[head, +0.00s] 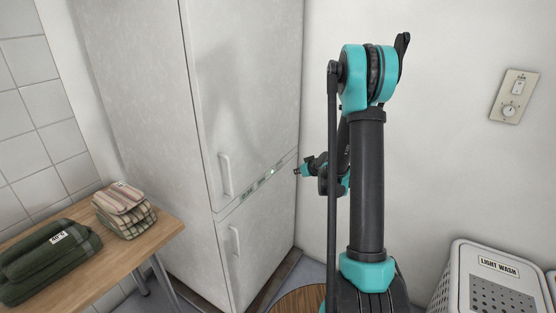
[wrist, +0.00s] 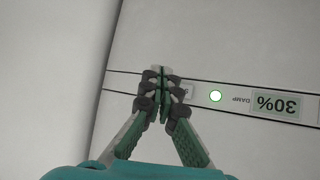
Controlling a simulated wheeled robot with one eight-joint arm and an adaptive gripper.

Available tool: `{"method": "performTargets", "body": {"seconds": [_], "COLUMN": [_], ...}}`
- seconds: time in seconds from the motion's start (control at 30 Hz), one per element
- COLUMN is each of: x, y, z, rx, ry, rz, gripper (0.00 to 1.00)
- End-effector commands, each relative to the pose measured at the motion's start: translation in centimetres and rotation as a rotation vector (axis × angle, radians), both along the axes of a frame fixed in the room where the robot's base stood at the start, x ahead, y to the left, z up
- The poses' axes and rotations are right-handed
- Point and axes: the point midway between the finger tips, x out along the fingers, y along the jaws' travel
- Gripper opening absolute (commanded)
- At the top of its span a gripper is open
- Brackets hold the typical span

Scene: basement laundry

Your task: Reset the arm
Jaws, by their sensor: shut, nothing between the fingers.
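My gripper (wrist: 163,79) is shut and empty in the wrist view, its fingertips together in front of a white fridge-like cabinet's panel strip. In the head view my gripper (head: 297,171) shows small beside the right edge of the white cabinet (head: 245,90), partly hidden behind my upright arm. I cannot tell whether the fingertips touch the cabinet. The strip carries a lit round button (wrist: 215,96) and a display (wrist: 276,104) reading 30%, upside down in the wrist view. Both cabinet doors look shut.
A wooden table (head: 135,253) at left holds a folded green textile (head: 48,262) and a folded checked textile (head: 125,211). A white LIGHT WASH hamper (head: 495,285) stands at lower right. A round wooden top (head: 300,300) is low in front. A switch plate (head: 514,96) is on the right wall.

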Motion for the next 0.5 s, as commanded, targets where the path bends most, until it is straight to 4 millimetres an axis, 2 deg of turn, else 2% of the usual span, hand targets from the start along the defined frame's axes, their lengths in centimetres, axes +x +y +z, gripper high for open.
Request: {"method": "performTargets", "body": {"seconds": [0.17, 0.37, 0.5], "x": [-2.5, -8.8, -13.7], "y": [0.4, 1.0, 1.0], "z": [1.5, 3.9, 5.0], "rx": [0.0, -0.003, -0.01], "ry": [0.046, 0.156, 0.236], "rz": [-0.008, -0.042, -0.08], "gripper": [0.0, 0.0, 0.0]}}
